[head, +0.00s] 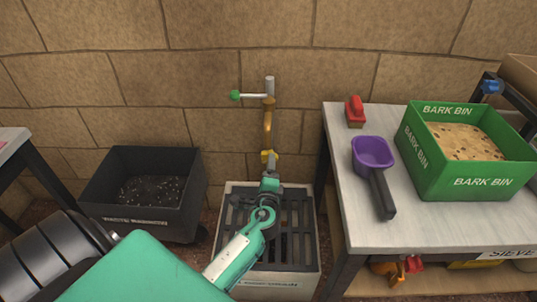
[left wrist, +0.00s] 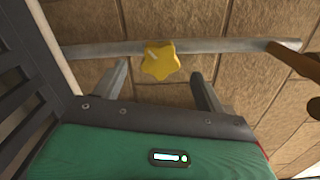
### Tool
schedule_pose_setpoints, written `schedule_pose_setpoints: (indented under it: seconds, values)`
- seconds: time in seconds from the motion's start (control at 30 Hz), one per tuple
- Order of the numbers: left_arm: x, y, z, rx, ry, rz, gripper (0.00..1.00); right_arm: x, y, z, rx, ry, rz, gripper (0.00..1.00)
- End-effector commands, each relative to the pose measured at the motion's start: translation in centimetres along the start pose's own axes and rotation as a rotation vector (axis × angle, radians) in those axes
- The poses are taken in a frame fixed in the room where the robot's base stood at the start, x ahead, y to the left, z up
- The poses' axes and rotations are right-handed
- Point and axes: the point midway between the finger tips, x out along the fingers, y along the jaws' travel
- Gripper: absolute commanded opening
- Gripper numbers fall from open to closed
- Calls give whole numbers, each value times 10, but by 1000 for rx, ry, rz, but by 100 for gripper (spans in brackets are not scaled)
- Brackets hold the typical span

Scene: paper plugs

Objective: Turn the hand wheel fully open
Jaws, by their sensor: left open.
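The hand wheel is a yellow, star-shaped knob (left wrist: 160,61) on a grey pipe (left wrist: 228,45) against the stone wall. In the head view, the yellow wheel (head: 273,155) shows just beyond my gripper and is partly covered. My left gripper (head: 269,177) reaches up over the drain from below. In the left wrist view, my left gripper (left wrist: 159,72) is open, with one finger on each side of the wheel and a visible gap to each. Whether the fingertips reach the wheel's depth is unclear. My right gripper is out of view.
Above the wheel is a tap with a brass spout (head: 268,120) and a green-ended lever (head: 235,95). A grated drain box (head: 309,262) stands below. A black bin (head: 150,160) is at left. A bench (head: 345,235) at right holds a purple scoop (head: 373,153) and green bark bin (head: 480,184).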

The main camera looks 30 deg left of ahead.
Motion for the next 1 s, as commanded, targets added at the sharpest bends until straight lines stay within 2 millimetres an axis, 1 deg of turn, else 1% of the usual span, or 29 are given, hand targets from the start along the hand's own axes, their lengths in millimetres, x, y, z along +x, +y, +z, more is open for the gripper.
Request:
schedule_pose_setpoints:
  seconds: [0.03,1.0]
  values:
    - [0,-8,2,73,1,1,73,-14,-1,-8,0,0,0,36]
    - [0,-8,2,1455,1,-1,73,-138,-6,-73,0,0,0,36]
